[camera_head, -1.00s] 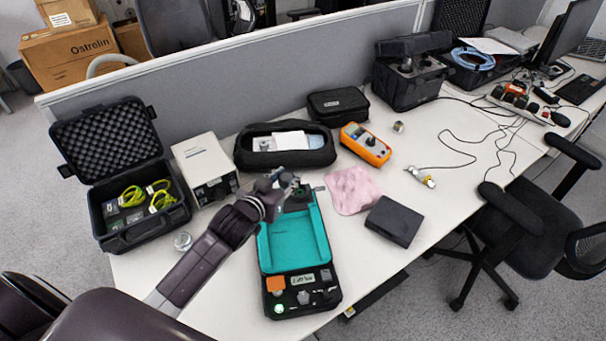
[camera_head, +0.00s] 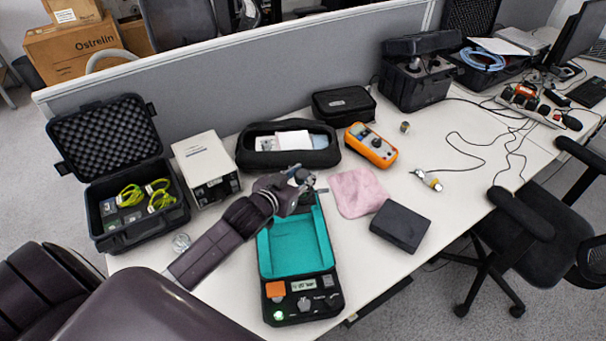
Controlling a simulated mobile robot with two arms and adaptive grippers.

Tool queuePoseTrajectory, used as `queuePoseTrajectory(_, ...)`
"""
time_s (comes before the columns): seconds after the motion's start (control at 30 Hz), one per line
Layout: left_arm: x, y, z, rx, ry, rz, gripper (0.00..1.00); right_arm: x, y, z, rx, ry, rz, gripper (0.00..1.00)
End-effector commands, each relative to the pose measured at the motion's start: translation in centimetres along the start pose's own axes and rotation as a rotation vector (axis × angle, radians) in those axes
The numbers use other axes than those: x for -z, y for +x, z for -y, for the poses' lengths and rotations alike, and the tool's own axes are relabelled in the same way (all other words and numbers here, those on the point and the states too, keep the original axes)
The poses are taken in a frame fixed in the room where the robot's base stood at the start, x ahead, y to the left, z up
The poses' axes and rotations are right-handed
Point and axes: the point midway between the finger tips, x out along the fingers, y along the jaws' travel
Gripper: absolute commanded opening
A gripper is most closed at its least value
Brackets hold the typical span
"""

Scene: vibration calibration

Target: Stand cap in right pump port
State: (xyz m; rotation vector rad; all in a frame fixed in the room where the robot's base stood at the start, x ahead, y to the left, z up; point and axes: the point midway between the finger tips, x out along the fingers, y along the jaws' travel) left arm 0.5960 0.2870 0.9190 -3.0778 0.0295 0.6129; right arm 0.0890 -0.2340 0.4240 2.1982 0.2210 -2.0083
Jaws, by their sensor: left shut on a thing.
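My left gripper (camera_head: 304,180) is over the far end of the black case with a teal interior (camera_head: 268,239). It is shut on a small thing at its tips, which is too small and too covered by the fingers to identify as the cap. The case's near end has a dark panel with an orange square (camera_head: 275,289), a small display, grey knobs and a green light. I cannot tell which part is the right pump port. The far end of the case is partly hidden by my gripper. My right gripper is not in view.
A pink cloth (camera_head: 358,192) and a black box (camera_head: 400,226) lie to the right. An orange meter (camera_head: 371,146), a black pouch (camera_head: 250,158) and a white box (camera_head: 206,168) stand behind. An open black case (camera_head: 146,229) with yellow cables is at left.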

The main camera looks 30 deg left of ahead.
Motion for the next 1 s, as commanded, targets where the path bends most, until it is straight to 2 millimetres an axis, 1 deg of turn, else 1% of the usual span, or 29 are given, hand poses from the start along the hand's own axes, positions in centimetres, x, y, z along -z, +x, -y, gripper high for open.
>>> queuePoseTrajectory(0.03,-0.6,0.3,0.0,0.0,0.001,-0.001,0.04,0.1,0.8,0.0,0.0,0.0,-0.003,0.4)
queuePoseTrajectory(0.33,-2.4,1.0,0.0,0.0,0.001,-0.001,0.04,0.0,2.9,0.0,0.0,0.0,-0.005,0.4)
queuePoseTrajectory(0.6,-3.5,1.5,0.0,0.001,0.0,0.0,0.04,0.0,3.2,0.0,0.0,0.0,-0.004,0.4)
queuePoseTrajectory(1.0,-3.6,1.5,0.0,0.0,0.0,-0.001,0.04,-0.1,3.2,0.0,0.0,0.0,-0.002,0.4)
